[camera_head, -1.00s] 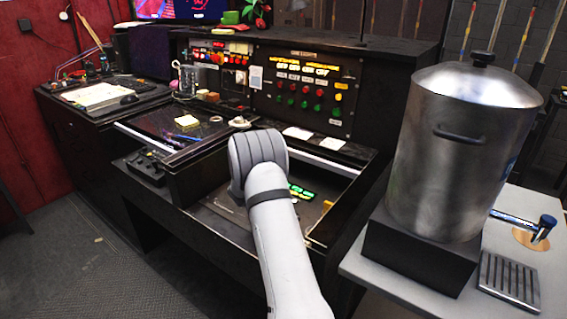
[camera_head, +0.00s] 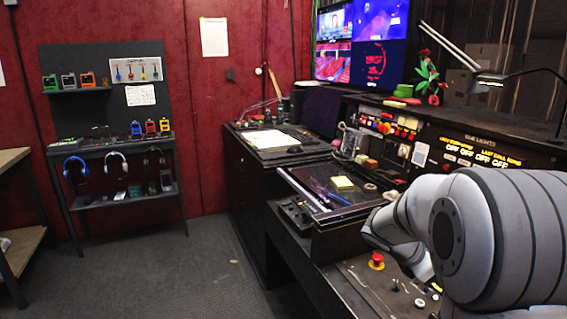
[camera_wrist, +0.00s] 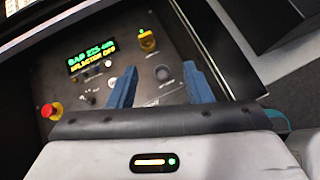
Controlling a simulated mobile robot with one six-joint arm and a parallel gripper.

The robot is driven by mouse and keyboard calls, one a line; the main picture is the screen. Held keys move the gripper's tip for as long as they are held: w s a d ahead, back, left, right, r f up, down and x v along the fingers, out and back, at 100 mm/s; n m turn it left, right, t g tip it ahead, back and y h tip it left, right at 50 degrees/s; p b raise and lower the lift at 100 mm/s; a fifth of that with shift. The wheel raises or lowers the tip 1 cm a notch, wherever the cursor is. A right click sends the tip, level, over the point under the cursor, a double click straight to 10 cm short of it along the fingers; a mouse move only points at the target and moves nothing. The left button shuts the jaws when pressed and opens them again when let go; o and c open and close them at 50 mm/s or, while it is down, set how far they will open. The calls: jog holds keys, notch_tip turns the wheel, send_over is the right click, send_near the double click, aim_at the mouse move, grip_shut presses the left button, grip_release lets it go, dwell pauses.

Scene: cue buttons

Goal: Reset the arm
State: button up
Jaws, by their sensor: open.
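My gripper (camera_wrist: 159,82) shows in the wrist view as two blue fingers set apart, open, with nothing between them. It is over a dark control panel (camera_wrist: 185,50) in an open drawer-like recess; I cannot tell the exact height. The panel has a lit green and yellow display (camera_wrist: 90,55), a red push button (camera_wrist: 50,110), a yellow switch (camera_wrist: 147,40) and a dark knob (camera_wrist: 162,73). In the head view my grey arm fills the lower right, bent over the console, and hides the gripper. The red button (camera_head: 376,261) shows there left of the arm.
The black console (camera_head: 460,155) with lit cue buttons stands behind my arm. A shelf stand (camera_head: 115,145) with headphones is at the far left wall.

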jog(key=s+a+r+m+t+y+p, duration=0.2)
jog(key=s+a+m+y, duration=0.8)
jog(key=s+a+m, duration=0.8)
jog(key=shift+s+a+r+p, duration=0.3)
jog(key=shift+a+r+p, duration=0.25)
jog(key=shift+a, duration=0.7)
jog(key=shift+c, duration=0.5)
